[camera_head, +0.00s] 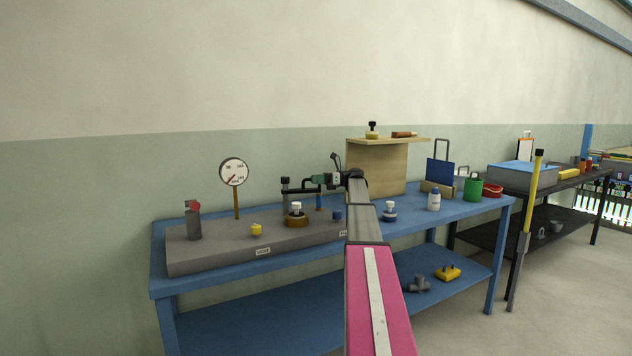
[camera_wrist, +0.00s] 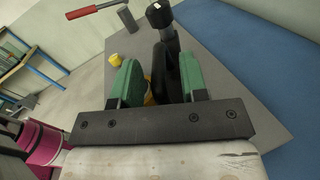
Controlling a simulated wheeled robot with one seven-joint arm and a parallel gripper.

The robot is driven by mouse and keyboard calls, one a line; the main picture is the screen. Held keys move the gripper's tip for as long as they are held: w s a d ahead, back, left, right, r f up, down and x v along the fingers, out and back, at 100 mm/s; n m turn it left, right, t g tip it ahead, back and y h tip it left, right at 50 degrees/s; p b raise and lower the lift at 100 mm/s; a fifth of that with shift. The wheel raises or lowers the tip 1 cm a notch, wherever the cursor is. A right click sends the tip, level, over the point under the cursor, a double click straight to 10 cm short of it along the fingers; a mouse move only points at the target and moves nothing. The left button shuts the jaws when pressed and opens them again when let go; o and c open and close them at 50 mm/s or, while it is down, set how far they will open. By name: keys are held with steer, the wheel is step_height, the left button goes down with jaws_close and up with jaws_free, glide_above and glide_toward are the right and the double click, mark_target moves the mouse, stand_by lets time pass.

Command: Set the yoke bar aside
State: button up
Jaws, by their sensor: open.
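The yoke bar (camera_head: 300,190) is a dark bar in the head view, at a post on the grey bench block, above a brass-coloured fitting with a white cap (camera_head: 296,208). In the wrist view my gripper (camera_wrist: 158,80) is open, with the dark bar (camera_wrist: 163,72) seen end-on between the green fingers. Whether either finger touches it I cannot tell. A dark post with a black knob (camera_wrist: 158,14) stands beyond. The fitting is mostly hidden there.
The grey block (camera_head: 215,252) also carries a dial gauge (camera_head: 233,172), a red-handled valve (camera_head: 194,222) and a yellow knob (camera_head: 256,230). A wooden shelf unit (camera_head: 378,167) stands behind my arm. The blue bench (camera_head: 455,209) has bare surface at its front right, near a white bottle (camera_head: 434,201).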

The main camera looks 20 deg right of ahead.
steer(key=s+d, duration=0.1)
steer(key=d, duration=0.9)
steer(key=shift+s+d, duration=0.25)
steer(key=shift+s, duration=0.15)
